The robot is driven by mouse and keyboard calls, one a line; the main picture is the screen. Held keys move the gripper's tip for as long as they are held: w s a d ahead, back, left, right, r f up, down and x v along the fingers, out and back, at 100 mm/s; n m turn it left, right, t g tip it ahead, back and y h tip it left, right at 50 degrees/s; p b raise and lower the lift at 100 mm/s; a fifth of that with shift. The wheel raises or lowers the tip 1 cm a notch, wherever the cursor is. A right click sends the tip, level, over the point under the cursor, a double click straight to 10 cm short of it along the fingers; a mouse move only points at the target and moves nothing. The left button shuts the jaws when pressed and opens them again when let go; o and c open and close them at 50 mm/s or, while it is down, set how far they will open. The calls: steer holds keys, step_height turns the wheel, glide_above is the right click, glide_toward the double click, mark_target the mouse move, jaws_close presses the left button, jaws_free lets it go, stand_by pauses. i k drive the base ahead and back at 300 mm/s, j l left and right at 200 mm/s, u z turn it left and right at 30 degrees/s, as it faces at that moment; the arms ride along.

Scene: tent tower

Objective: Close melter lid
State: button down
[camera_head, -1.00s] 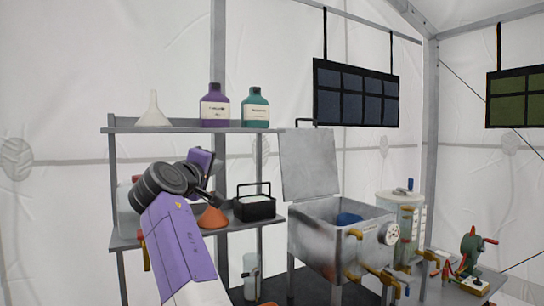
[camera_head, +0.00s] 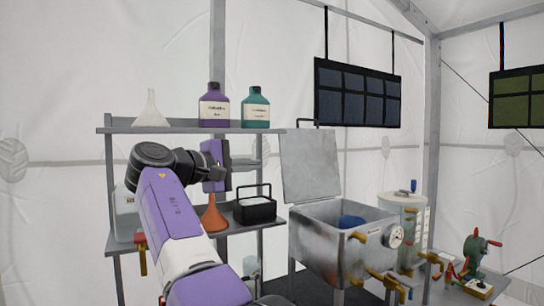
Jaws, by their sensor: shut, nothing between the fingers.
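The melter is a grey metal box (camera_head: 328,252) on legs, right of centre, with a round gauge (camera_head: 394,236) and brass-coloured taps on its side. Its metal lid (camera_head: 310,166) stands open, raised nearly upright along the back edge, with a dark handle (camera_head: 307,122) at its top. A blue thing (camera_head: 351,221) lies inside the box. My gripper (camera_head: 242,176) is shut and empty. It is in front of the shelf, left of the lid and clearly apart from it in the picture. My arm partly hides the lower shelf.
Below are an orange funnel (camera_head: 212,215) and a black caddy (camera_head: 256,211). A cylindrical tank (camera_head: 408,210) and a green hand-cranked device (camera_head: 474,250) stand right.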

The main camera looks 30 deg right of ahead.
mark_target(309, 162)
steer(key=i+l, duration=0.25)
steer(key=i, duration=0.2)
steer(key=i+l, duration=0.25)
steer(key=i, duration=0.2)
